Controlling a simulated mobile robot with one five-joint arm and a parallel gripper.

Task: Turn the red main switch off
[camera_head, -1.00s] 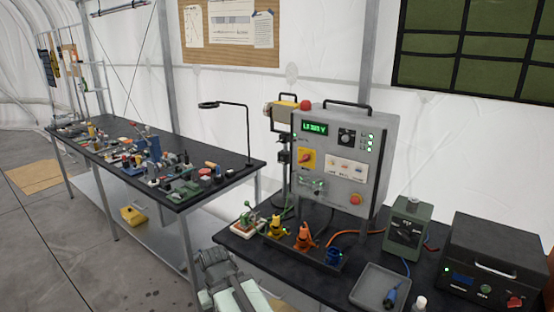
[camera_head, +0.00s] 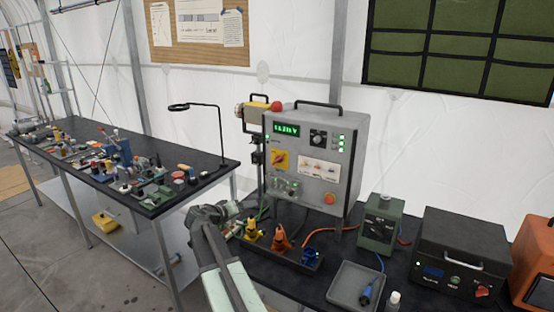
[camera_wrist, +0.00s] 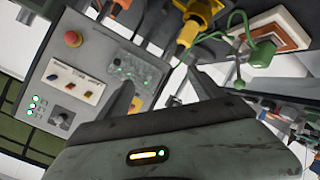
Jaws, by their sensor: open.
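The grey control panel (camera_head: 338,165) stands on the right bench with its green display lit. The red main switch, a red rotary handle on a yellow plate (camera_head: 280,160), is at its left side below the display. Its handle angle is too small to read. My gripper (camera_head: 238,209) is low and left of the panel, apart from it. In the wrist view my gripper (camera_wrist: 163,88) is open and empty, with the panel (camera_wrist: 85,62) tilted and upside down beyond. There the main switch is mostly or wholly hidden behind a finger.
A red stop button (camera_head: 330,198) is low on the panel. Yellow and orange plugs (camera_head: 280,238) stand in front. A grey tray (camera_head: 345,285), green box (camera_head: 380,225) and black case (camera_head: 460,250) are to the right. A cluttered bench (camera_head: 215,170) is left.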

